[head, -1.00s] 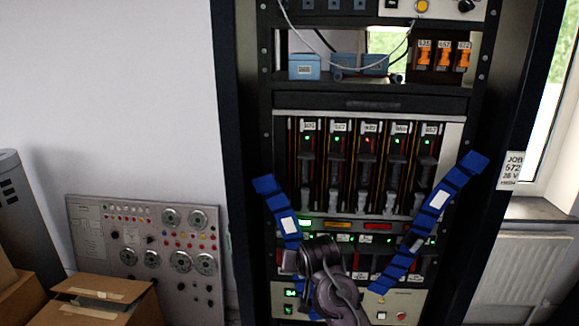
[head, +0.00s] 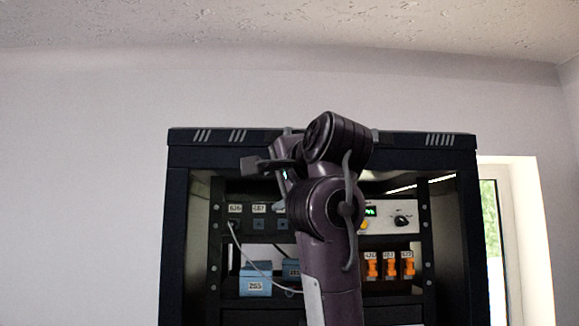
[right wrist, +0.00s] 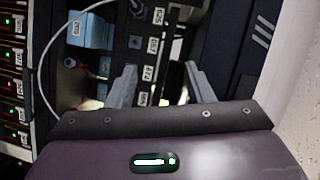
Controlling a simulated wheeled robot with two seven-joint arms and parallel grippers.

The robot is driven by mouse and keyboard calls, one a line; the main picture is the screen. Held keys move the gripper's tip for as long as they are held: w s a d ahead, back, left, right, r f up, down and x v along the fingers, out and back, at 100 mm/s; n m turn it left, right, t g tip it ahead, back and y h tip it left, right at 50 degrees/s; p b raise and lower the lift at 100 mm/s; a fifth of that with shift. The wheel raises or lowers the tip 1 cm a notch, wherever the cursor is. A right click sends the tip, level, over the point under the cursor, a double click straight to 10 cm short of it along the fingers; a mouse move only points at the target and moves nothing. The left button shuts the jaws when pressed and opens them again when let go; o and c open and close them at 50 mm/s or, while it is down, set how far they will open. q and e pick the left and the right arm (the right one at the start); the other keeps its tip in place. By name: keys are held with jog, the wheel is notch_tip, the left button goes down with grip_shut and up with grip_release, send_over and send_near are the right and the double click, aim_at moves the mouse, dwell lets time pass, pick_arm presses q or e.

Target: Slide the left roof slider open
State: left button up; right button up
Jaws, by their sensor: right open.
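The black rack's roof edge (head: 220,137) runs across the head view, with light slanted slots at its left and right ends. A small grey tab (head: 287,130) stands on this edge just left of my right wrist, and another small one shows right of it. I cannot tell for certain which part is the left roof slider. My right gripper (head: 266,166) is in front of the rack just below the roof edge, pointing left. In the right wrist view its two grey fingers (right wrist: 160,88) are apart with nothing gripped. My left gripper is out of view.
Below the roof are shelves with blue boxes (head: 256,283), orange switches (head: 390,266) and a loose pale cable (head: 262,268). A panel with a green display (head: 370,211) sits behind my arm. Free room lies above the roof. A window (head: 492,235) is at right.

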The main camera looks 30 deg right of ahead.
aim_at(293, 131)
jog(key=s+d+r+m+t, duration=0.2)
jog(key=s+r+m, duration=0.1)
jog(key=s+r, duration=0.65)
jog(key=w+p, duration=0.1)
jog(key=w, duration=0.1)
jog(key=w+p, duration=0.2)
jog(key=w, duration=0.1)
jog(key=w+r+p, duration=0.1)
jog(key=w, duration=0.2)
jog(key=shift+w+d+p, duration=0.15)
jog(key=shift+d+p, duration=0.2)
jog(key=shift+f, duration=0.1)
grip_shut()
